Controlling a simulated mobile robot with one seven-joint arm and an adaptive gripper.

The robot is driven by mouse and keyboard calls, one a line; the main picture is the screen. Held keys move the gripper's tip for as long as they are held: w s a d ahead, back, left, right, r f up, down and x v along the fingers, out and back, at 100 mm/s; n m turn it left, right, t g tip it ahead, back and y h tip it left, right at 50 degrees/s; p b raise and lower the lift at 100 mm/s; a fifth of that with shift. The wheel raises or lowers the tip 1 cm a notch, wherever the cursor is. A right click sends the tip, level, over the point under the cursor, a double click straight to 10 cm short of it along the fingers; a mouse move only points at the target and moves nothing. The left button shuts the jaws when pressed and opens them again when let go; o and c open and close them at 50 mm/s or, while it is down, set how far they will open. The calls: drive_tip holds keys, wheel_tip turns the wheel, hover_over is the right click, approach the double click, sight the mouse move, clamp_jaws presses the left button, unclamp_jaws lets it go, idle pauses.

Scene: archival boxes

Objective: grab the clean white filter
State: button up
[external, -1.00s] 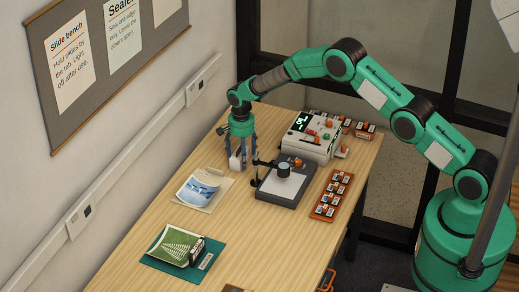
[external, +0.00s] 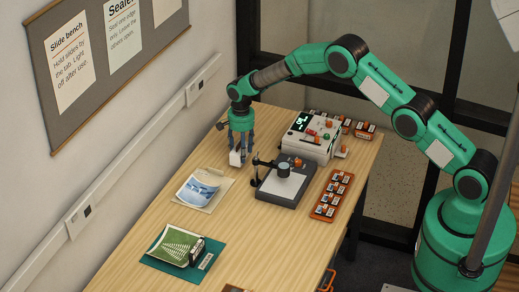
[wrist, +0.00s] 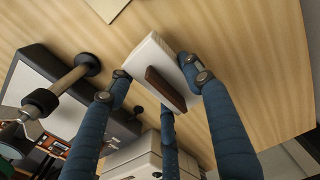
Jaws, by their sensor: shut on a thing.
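A white block-like piece (external: 236,159) with a brown strip on one face, the only thing like the white filter near my gripper, is at my fingertips. In the wrist view the white piece (wrist: 151,55) sits between the blue fingers, with the brown strip facing the camera. My gripper (external: 241,152) is shut on it and points down, over the far left part of the bench. The piece appears slightly above the wood. Its far side is hidden in both views.
A dark light box (external: 268,190) with a post and lens stands close at right. Behind it is a white device (external: 308,143) with a display. An orange rack (external: 320,211) lies further right. A blue picture card (external: 196,192) and a green fern card (external: 170,247) lie nearer.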

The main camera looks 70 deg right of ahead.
wheel_tip(320, 180, up, 8)
drive_tip(key=shift+f, duration=0.15)
idle(0.4)
idle(0.3)
